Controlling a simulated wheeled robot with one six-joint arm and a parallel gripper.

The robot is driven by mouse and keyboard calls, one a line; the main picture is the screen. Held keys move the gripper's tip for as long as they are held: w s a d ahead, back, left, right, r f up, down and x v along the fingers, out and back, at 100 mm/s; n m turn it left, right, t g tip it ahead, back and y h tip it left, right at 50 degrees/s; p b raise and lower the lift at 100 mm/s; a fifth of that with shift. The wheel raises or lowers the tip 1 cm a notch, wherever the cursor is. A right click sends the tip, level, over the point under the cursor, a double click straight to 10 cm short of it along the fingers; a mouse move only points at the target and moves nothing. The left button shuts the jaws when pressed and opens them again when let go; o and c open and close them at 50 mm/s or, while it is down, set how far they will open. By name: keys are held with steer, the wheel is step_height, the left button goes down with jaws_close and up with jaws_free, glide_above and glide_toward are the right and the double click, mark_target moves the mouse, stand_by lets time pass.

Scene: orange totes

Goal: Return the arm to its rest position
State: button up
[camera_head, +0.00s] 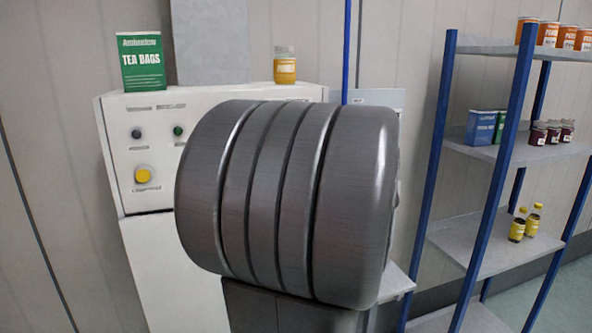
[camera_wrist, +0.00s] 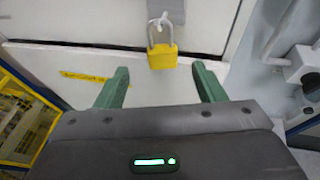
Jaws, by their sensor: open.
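In the wrist view my gripper (camera_wrist: 160,88) shows as two green fingers set wide apart, with nothing between them. A yellow padlock (camera_wrist: 162,56) with a grey shackle hangs on a white surface beyond the fingertips. I cannot tell how far off it is. In the head view a large dark grey ribbed part of my own arm (camera_head: 285,200) fills the middle. My gripper does not show in the head view.
A white cabinet (camera_head: 150,110) with buttons stands behind my arm, carrying a green tea box (camera_head: 141,70) and a yellow-orange jar (camera_head: 285,68). Blue-framed shelves (camera_head: 500,150) with jars, boxes and bottles stand at right. Yellow bars (camera_wrist: 25,115) lie left in the wrist view.

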steer(key=x, duration=0.6)
steer(key=shift+w, duration=0.3)
steer(key=shift+f, duration=0.15)
